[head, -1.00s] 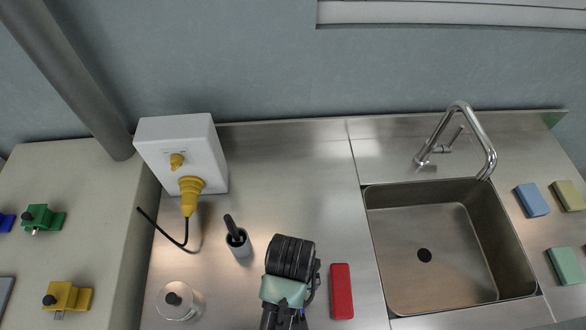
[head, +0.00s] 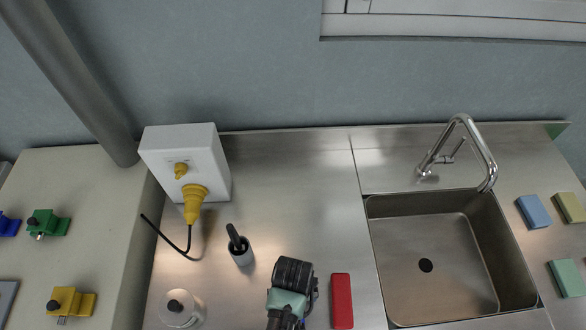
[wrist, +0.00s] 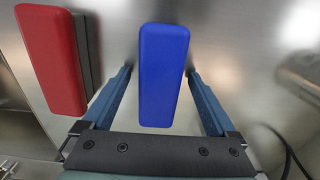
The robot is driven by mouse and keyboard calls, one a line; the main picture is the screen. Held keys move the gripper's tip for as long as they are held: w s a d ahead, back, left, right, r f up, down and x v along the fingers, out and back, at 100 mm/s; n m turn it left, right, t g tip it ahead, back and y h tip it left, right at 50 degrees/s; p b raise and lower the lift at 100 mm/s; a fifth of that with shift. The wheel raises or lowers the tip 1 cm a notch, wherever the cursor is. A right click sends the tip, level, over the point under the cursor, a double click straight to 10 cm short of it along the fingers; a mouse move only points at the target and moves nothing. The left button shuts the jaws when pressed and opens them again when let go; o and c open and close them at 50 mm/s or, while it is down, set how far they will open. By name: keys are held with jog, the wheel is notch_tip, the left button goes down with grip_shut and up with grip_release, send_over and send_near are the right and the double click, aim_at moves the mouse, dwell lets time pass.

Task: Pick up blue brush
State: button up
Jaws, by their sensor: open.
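The blue brush (wrist: 163,75) shows in the wrist view as an upright-running blue block in the middle of the picture. My gripper (wrist: 159,72) is open, with one blue-grey finger on each side of the brush and a gap visible on both sides. The fingers reach alongside the brush; whether they are at its grasping height I cannot tell. In the head view my arm hides the blue brush and the fingertips. The red brush (wrist: 52,58) lies to the left of the blue one in the wrist view, and right of my arm in the head view (head: 342,300).
A grey cup with a black-handled tool (head: 241,252) and a lidded glass jar (head: 181,309) stand left of my arm. A white box with a yellow plug (head: 187,165) stands behind. The sink (head: 434,265) is to the right. Steel counter behind my arm is clear.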

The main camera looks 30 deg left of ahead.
grip_shut()
dwell(0.3)
notch_tip(320, 180, up, 10)
jog(key=shift+r+b, duration=0.1)
jog(key=shift+b, duration=0.3)
